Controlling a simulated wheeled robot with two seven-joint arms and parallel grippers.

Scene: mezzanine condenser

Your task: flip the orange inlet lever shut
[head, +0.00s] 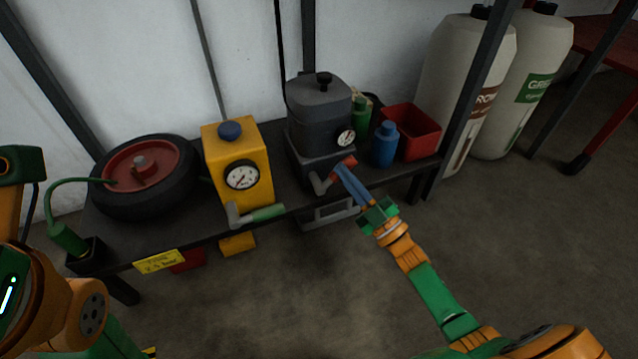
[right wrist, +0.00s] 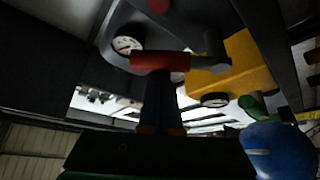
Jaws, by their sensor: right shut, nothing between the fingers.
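The inlet lever has a red-orange grip (head: 343,166) on a grey crank, low on the front of the dark grey condenser unit (head: 318,115). Its grip sticks out sideways to the right of the pivot. My right gripper (head: 343,172) is shut and empty, with its blue fingertips at the grip. In the right wrist view the red grip (right wrist: 160,61) lies across the tips of the fingers (right wrist: 160,95); whether they touch cannot be told for sure. Only links of my left arm show at the left edge; its gripper is not in view.
A yellow box (head: 237,160) with a gauge and a green-handled lever (head: 267,213) stands left of the unit. A blue bottle (head: 384,145), green bottle (head: 361,112) and red bin (head: 412,130) stand right. A tyre (head: 147,178) lies far left on the dark bench.

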